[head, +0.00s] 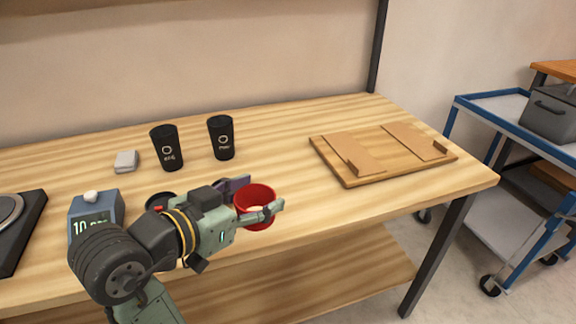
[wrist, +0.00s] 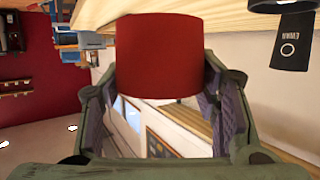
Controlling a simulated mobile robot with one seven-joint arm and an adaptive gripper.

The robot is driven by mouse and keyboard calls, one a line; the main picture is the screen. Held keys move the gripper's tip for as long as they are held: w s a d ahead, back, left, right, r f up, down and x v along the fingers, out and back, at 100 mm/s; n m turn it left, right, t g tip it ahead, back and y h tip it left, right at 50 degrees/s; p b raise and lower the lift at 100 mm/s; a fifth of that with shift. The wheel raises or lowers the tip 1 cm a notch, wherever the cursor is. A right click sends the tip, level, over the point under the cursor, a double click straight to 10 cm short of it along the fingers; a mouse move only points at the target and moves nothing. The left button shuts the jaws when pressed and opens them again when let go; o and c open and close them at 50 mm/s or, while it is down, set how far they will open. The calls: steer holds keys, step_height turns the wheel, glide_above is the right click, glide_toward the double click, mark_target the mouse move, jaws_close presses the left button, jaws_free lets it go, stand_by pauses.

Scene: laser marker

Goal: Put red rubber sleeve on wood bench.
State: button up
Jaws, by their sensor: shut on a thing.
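The red rubber sleeve (head: 256,204) is a short open red ring held between the fingers of my gripper (head: 262,212). In the wrist view the sleeve (wrist: 160,56) fills the upper middle, with a finger of my gripper (wrist: 162,100) on each side of it. In the head view it shows over the front part of the wood bench (head: 285,130). I cannot tell whether it touches the bench top. The bench has a light striped top and a lower shelf.
Two black tumblers (head: 166,148) (head: 221,137) and a small grey block (head: 126,161) stand behind my gripper. A wooden board with brown pieces (head: 355,178) lies at the right. A grey-blue device with a display (head: 97,215) is at the left. A blue cart (head: 490,110) stands beyond.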

steer(key=shift+w+d+r+p, duration=0.25)
steer(key=shift+w+r+p, duration=0.15)
steer(key=shift+p, duration=0.45)
steer(key=w+d+p, duration=0.1)
steer(key=w, duration=0.3)
steer(key=w+d+f+p, duration=0.1)
steer(key=w+d, duration=0.1)
steer(key=w, duration=0.2)
steer(key=w+d+f, duration=0.1)
steer(key=w, duration=0.3)
steer(key=shift+w+d+f+p, duration=0.1)
steer(key=shift+w+d+p, duration=0.15)
steer(key=shift+w+p, duration=0.15)
step_height(320, 180, down, 3)
steer(key=shift+f+p, duration=0.2)
steer(key=shift+p, duration=0.1)
